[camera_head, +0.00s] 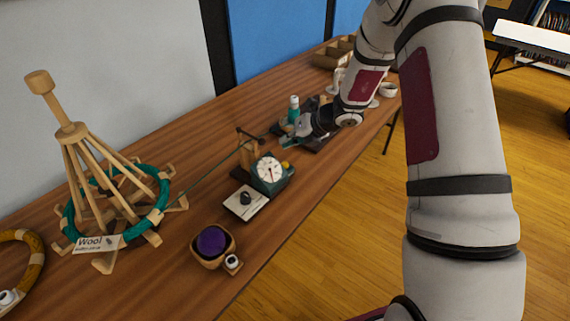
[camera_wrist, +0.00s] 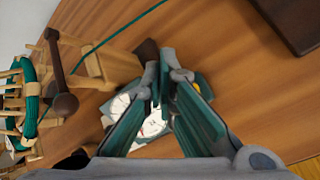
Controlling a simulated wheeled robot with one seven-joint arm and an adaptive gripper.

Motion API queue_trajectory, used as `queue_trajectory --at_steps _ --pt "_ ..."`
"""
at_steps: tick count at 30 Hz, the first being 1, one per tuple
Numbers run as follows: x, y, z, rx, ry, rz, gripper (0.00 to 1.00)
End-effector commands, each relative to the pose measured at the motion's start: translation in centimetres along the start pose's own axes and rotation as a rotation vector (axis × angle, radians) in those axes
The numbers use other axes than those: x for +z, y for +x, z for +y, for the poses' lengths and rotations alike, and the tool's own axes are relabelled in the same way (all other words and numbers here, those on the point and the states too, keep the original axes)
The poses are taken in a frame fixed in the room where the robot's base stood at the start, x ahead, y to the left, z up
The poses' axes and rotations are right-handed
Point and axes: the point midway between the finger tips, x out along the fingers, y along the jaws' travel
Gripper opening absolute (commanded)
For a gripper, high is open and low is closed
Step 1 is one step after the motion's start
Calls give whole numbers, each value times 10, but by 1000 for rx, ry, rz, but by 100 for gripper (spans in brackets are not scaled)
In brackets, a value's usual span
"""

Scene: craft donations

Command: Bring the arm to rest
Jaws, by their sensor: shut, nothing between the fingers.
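My gripper (camera_head: 290,143) hangs over the wooden table (camera_head: 205,115), its arm reaching in from the right. In the wrist view its green-padded fingers (camera_wrist: 159,70) meet at their tips, with nothing between them. Below and partly behind them is the dial device (camera_head: 270,172), whose white dials (camera_wrist: 153,122) also show in the wrist view. The gripper is beyond this device in the head view; I cannot tell the exact height above the table.
A bowl holds a purple ball (camera_head: 211,241) near the front edge. Cups (camera_head: 388,90) and a wooden box (camera_head: 330,57) are farther back.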

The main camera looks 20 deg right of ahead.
Motion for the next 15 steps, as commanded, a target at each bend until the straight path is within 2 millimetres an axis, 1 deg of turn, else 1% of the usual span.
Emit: queue_trajectory --at_steps 10,11,13,14,15 --pt "0 -1 2 2 -8 0 0" --pt "1 -3 4 4 -21 1 0" --pt "4 -11 15 13 -81 4 0" --pt "5 -17 22 19 -121 9 0" --pt "7 -26 34 29 -190 15 0"
